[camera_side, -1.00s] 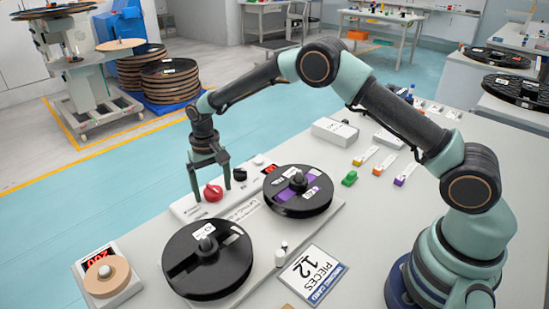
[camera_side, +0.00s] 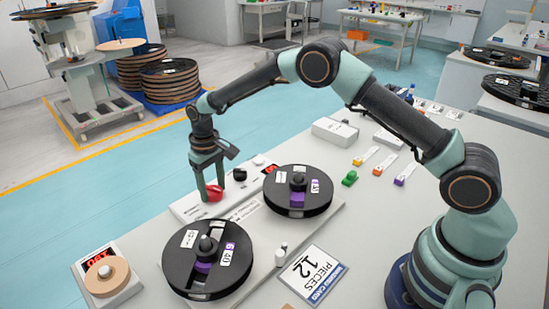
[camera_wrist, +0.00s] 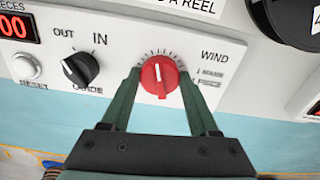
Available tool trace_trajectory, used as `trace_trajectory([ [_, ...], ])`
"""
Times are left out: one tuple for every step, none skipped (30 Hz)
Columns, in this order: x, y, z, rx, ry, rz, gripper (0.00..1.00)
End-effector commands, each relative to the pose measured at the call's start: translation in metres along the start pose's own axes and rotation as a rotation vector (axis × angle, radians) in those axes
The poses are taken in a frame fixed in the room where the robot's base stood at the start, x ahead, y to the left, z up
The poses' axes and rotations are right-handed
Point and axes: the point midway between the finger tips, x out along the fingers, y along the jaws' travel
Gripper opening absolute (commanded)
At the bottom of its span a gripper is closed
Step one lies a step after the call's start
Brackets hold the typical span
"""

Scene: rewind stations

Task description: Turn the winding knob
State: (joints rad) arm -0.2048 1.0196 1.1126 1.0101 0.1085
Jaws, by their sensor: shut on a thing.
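The red winding knob (camera_wrist: 160,76) sits on a pale panel by the word WIND, its white pointer line near upright in the wrist view. My gripper (camera_side: 212,191) is shut on it, one finger on each side. The red knob also shows low between my fingers in the side view (camera_side: 215,194). The near black reel (camera_side: 178,276) and the far black reel (camera_side: 312,205) lie flat on the station, each with some purple and white labels showing.
A black guide knob (camera_wrist: 80,69) marked IN and OUT and a red display (camera_wrist: 16,28) are beside the red knob. A counter box (camera_side: 122,292) with a tan disc stands at front left. A winding card (camera_side: 313,275) reads 12 pieces.

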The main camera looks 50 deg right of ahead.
Motion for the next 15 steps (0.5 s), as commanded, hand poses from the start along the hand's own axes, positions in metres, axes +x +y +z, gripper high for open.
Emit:
trace_trajectory([
  [-0.0007, 0.0003, -0.0003, -0.041, 0.001, 0.0, 0.05],
  [-0.0007, 0.0003, -0.0003, -0.066, 0.001, 0.0, 0.05],
  [-0.0008, 0.0003, -0.0003, -0.1, 0.001, 0.0, 0.05],
  [-0.0008, 0.0003, -0.0004, -0.124, 0.001, 0.0, 0.05],
  [-0.0008, 0.0003, -0.0004, -0.147, 0.001, 0.0, 0.05],
  [-0.0008, 0.0003, -0.0004, -0.178, 0.001, 0.0, 0.05],
  [-0.0008, 0.0004, -0.0004, -0.201, 0.001, 0.0, 0.05],
  [-0.0009, 0.0004, -0.0004, -0.223, 0.001, 0.0, 0.05],
  [-0.0009, 0.0004, -0.0005, -0.251, 0.001, 0.0, 0.05],
  [-0.0009, 0.0004, -0.0005, -0.27, 0.001, 0.0, 0.05],
  [-0.0009, 0.0004, -0.0005, -0.289, 0.001, 0.0, 0.05],
  [-0.0009, 0.0004, -0.0005, -0.313, 0.002, 0.0, 0.05],
  [-0.0009, 0.0004, -0.0005, -0.328, 0.002, 0.0, 0.05],
  [-0.001, 0.0004, -0.0006, -0.344, 0.002, 0.0, 0.05],
  [-0.001, 0.0004, -0.0006, -0.362, 0.002, 0.0, 0.05],
])
